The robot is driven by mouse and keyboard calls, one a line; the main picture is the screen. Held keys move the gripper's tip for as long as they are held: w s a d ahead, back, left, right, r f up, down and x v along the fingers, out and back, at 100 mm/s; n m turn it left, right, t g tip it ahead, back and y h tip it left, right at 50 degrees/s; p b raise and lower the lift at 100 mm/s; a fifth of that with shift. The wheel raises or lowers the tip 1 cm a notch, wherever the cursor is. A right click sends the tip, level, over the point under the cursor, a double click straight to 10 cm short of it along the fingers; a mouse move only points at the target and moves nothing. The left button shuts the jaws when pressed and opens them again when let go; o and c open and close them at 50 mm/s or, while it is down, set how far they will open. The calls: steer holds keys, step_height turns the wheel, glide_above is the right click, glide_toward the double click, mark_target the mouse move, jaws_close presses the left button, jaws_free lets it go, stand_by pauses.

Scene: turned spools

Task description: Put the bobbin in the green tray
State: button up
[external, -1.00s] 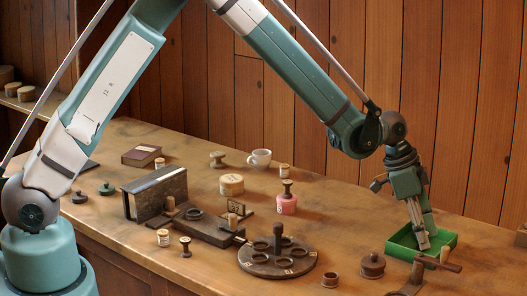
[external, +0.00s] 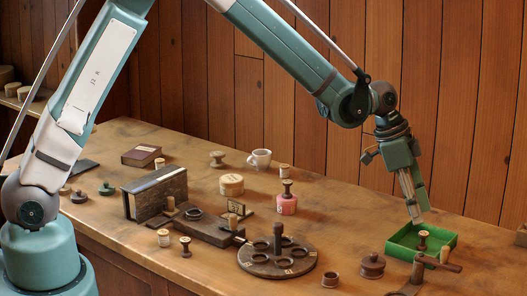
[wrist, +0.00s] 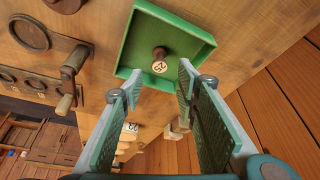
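The bobbin (external: 423,240) is a small brown spool standing in the green tray (external: 447,253). In the wrist view the bobbin (wrist: 159,56) shows a pale numbered end and sits inside the tray (wrist: 127,50), clear of its walls. My gripper (external: 416,217) is above the tray, a little left of the bobbin in the external view. In the wrist view the fingers of my gripper (wrist: 158,86) are spread apart with nothing between them. The gripper is open and apart from the bobbin.
A dark crank stand (external: 417,272) is just in front of the tray. A lidded brown pot (external: 372,266) and a round rack with rings (external: 262,265) are to the left. A plank wall rises behind the table.

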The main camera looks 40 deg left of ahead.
steer(key=v, duration=0.4)
steer(key=shift+a+r, duration=0.15)
steer(key=shift+r, duration=0.15)
stand_by(0.5)
steer(key=s+a+r+n+t, duration=0.1)
steer(key=s+a+r+n, duration=0.1)
steer(key=s+a+r, duration=0.5)
steer(key=s+a+r+n+t+y, duration=0.15)
steer(key=a+r, duration=0.35)
steer(key=a, duration=0.7)
steer(key=s+a+r+n, duration=0.3)
steer(key=a+r, duration=0.3)
steer(key=a, duration=0.3)
steer(key=s+a+n+t+y, duration=0.2)
steer(key=s+a+n, duration=0.5)
steer(key=s+a, duration=1.4)
steer(key=shift+s+a+f+t+y, duration=0.35)
steer(key=shift+s+f+t, duration=0.15)
steer(key=shift+s, duration=0.5)
